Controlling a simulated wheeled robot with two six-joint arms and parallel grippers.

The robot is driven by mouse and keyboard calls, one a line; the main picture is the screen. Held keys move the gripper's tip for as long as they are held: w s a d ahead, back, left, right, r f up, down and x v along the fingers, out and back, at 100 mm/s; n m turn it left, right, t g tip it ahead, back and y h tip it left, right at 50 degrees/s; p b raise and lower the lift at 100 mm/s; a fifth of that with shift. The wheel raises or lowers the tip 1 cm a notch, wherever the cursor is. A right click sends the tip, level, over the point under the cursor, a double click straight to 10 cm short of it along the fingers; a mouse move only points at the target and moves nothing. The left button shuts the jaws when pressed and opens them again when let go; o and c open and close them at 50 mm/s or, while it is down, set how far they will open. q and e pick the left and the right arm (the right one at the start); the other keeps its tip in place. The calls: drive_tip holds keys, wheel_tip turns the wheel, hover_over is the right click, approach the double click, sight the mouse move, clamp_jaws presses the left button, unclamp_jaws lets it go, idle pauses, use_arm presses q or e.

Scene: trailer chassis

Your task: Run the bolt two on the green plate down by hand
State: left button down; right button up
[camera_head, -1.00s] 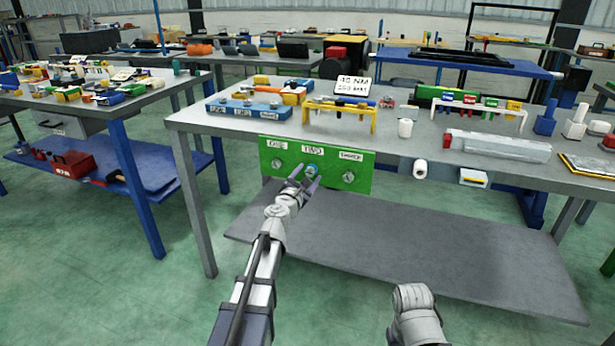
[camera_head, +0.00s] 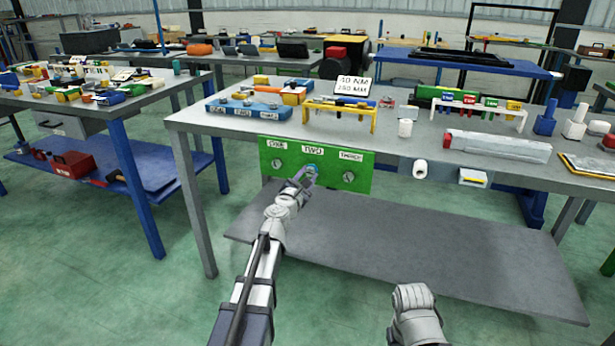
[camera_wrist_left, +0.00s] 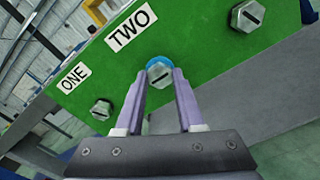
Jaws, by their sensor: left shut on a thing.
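The green plate (camera_head: 330,182) hangs upright on the front of the workbench, with labels ONE, TWO and THREE. Bolt two (camera_head: 311,169) sits in the middle under the TWO label; in the left wrist view, bolt two (camera_wrist_left: 159,74) has a slotted hex head with a blue ring behind it. My left gripper (camera_head: 308,176) is at bolt two. In the left wrist view, the fingertips of the left gripper (camera_wrist_left: 160,78) lie on either side of the bolt head, shut on it. Bolt one (camera_wrist_left: 101,108) and bolt three (camera_wrist_left: 248,15) show clear of the fingers.
The workbench top (camera_head: 400,150) above the plate carries a blue block (camera_head: 243,111), a yellow stand (camera_head: 340,112) and a display reading 10 N·M (camera_head: 354,86). A grey lower shelf (camera_head: 400,260) spreads below the plate. A white roll (camera_head: 420,168) sticks out to the right.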

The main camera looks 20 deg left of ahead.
use_arm(q)
drive_tip(key=shift+m, duration=0.3)
